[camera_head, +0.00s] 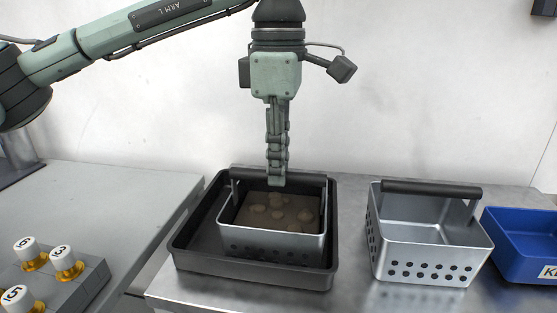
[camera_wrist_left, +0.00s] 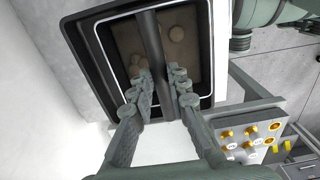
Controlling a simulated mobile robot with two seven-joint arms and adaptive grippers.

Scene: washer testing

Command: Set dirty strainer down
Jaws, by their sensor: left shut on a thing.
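The dirty strainer (camera_head: 272,240) is a metal basket with holes in its front wall and brown muck with round lumps inside. It is upright within the dark grey tray (camera_head: 190,252); whether its bottom touches the tray floor is hidden. My left gripper (camera_head: 277,181) points straight down, shut on the strainer's dark bar handle (camera_head: 305,180). In the left wrist view my left gripper (camera_wrist_left: 161,85) has its fingers on both sides of the handle (camera_wrist_left: 152,38), with the strainer's lumps (camera_wrist_left: 176,32) below. My right gripper is not in view.
A clean, empty strainer (camera_head: 428,250) with a dark handle stands right of the tray on the metal table. A blue bin (camera_head: 520,262) is at the far right. At lower left, a grey block (camera_head: 75,290) holds several numbered white-capped pieces. A white wall rises behind.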

